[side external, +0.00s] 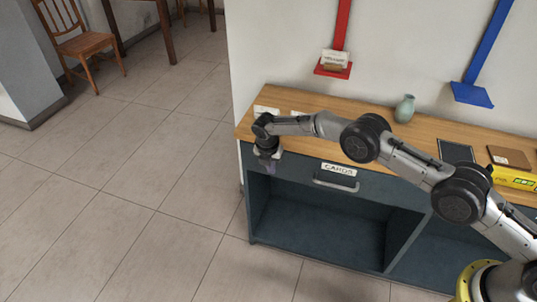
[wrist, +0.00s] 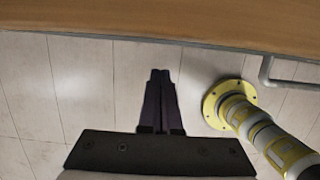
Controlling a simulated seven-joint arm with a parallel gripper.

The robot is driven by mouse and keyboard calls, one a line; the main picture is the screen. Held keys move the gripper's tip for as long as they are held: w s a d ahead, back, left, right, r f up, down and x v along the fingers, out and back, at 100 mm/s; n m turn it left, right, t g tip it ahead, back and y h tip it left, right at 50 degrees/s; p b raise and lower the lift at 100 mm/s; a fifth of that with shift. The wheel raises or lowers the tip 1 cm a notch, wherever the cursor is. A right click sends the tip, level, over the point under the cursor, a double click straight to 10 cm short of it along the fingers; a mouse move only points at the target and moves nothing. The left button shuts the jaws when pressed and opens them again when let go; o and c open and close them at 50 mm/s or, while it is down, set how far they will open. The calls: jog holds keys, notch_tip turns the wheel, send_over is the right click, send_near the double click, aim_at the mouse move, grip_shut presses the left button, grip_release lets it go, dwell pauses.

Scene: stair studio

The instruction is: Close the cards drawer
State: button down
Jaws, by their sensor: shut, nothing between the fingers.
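The cards drawer (side external: 300,172) is a wide dark blue-grey front under the wooden counter top, with a white "CARDS" label (side external: 338,168) and a grey bar handle (side external: 336,185). It looks flush or nearly flush; I cannot tell whether a small gap is left. The handle also shows at the right of the wrist view (wrist: 266,72). My gripper (side external: 270,168) points down in front of the drawer's left part, left of the handle. In the wrist view its dark fingers (wrist: 160,74) are together and empty, just short of the cabinet's front edge. Contact with the drawer is unclear.
The wooden counter (side external: 380,120) holds a pale green vase (side external: 405,109), a dark flat panel (side external: 456,151), a brown pad (side external: 509,157) and a yellow item (side external: 512,178). Open compartments (side external: 315,225) lie below. Floor (side external: 150,200) left of the cabinet is clear.

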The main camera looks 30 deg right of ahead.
jog(key=s+a+v, duration=0.1)
jog(key=v, duration=0.9)
jog(key=w+d+r+m+t, duration=0.1)
jog(key=d+r, duration=0.3)
jog(key=r, duration=0.7)
jog(key=d+r+m+t, duration=0.1)
jog(key=d+r, duration=0.2)
jog(key=r, duration=0.7)
jog(key=s+d+r+m+t+y, duration=0.1)
jog(key=s+d+r+m, duration=0.1)
jog(key=s+d+r, duration=0.35)
jog(key=s+d+r+m+t, duration=0.1)
jog(key=s+d+r+m, duration=0.2)
jog(key=s+r, duration=0.5)
jog(key=s+d+r+m+t, duration=0.1)
jog(key=s+d+r+m, duration=0.2)
jog(key=s, duration=0.5)
jog(key=s+d+r+m, duration=0.2)
jog(key=s+m, duration=0.2)
jog(key=s, duration=0.5)
jog(key=s+f+m+g+y, duration=0.1)
jog(key=s+f+m, duration=1.1)
jog(key=s+m, duration=0.1)
jog(key=shift+s+f, duration=0.3)
jog(key=shift+s, duration=0.6)
